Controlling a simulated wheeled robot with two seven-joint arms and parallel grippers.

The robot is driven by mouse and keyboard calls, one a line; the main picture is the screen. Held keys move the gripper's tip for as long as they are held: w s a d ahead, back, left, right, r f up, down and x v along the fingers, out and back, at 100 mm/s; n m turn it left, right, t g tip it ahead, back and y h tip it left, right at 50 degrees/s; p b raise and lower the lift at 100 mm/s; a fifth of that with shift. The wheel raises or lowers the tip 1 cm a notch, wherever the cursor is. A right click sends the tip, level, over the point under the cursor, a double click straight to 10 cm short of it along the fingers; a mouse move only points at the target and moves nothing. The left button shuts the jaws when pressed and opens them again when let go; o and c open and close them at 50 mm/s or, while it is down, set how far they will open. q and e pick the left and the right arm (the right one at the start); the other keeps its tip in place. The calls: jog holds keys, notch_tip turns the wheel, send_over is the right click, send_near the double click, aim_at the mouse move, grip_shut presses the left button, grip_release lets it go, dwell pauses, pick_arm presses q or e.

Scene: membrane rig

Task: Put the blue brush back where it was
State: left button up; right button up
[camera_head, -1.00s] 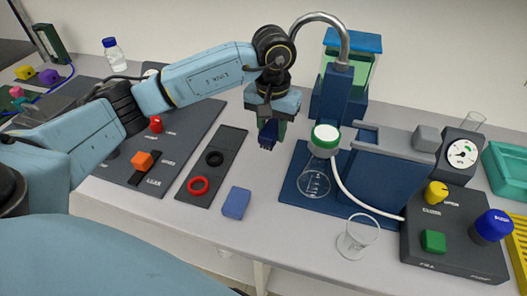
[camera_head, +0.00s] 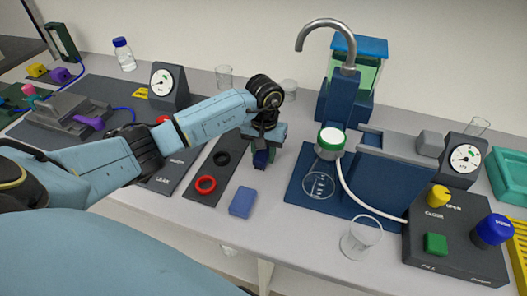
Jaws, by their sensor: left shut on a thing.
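My left gripper (camera_head: 264,149) reaches over the bench from the left and points down. It is shut on a small dark blue thing (camera_head: 261,159), which looks like the blue brush; the fingers hide much of it. It is just right of the dark mat (camera_head: 208,185) that bears a black ring (camera_head: 222,158) and a red ring (camera_head: 205,184). I cannot tell whether the brush touches the bench. A lighter blue block (camera_head: 242,202) lies on the bench in front of the gripper. My right gripper is not in view.
A clear beaker (camera_head: 361,238) stands near the front edge. A control box (camera_head: 460,250) is farther right. Glass beakers (camera_head: 224,76) stand behind my arm.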

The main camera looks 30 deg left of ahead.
pick_arm(q)
jog(key=shift+f+b, duration=0.15)
jog(key=shift+b, duration=0.15)
jog(key=o, duration=1.1)
jog(key=shift+r+p, duration=0.3)
jog(key=shift+p, duration=0.1)
jog(key=r, duration=0.8)
jog(key=r+b, duration=0.1)
jog(key=r, duration=0.2)
jog(key=shift+w+r, duration=0.25)
jog(key=shift+r, duration=0.15)
